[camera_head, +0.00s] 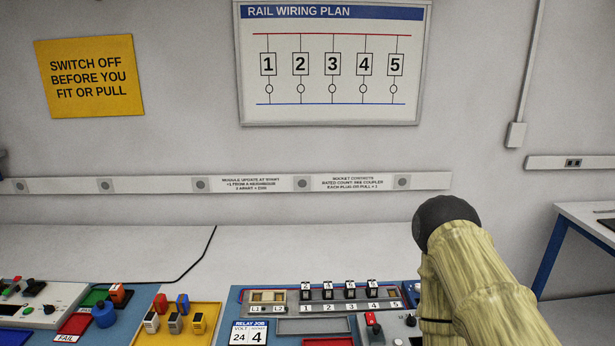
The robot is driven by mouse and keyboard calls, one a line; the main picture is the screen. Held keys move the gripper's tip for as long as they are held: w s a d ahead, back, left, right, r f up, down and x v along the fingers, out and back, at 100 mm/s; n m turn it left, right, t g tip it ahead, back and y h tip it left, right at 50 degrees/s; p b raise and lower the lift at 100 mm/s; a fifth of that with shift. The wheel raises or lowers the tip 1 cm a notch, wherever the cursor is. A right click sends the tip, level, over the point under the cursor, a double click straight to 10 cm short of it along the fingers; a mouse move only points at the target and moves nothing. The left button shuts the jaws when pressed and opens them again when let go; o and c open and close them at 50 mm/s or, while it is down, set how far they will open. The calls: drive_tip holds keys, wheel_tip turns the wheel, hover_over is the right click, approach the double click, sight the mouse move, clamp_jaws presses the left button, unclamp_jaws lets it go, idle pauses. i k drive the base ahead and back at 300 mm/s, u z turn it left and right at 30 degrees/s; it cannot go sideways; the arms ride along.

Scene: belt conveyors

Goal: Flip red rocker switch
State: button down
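A small red switch (371,318) with a dark part beside it stands on a light grey control box (376,338) at the bottom, right of centre. It looks like the red rocker switch, but it is too small to tell which way it is set. My arm, in a pale yellow ribbed sleeve with a black rounded joint, rises at the lower right, just right of the box. My gripper is out of the picture. My arm hides whatever lies behind it on the bench.
A yellow tray (206,318) with several small blocks, a red FAIL tray (76,323) and a blue knob-like piece (105,314) are to the left. The bench behind (310,250) is mostly clear.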

sight(370, 318)
drive_tip(key=u, duration=2.1)
drive_tip(key=k, duration=1.15)
drive_tip(key=z, duration=1.5)
drive_tip(key=i, duration=0.5)
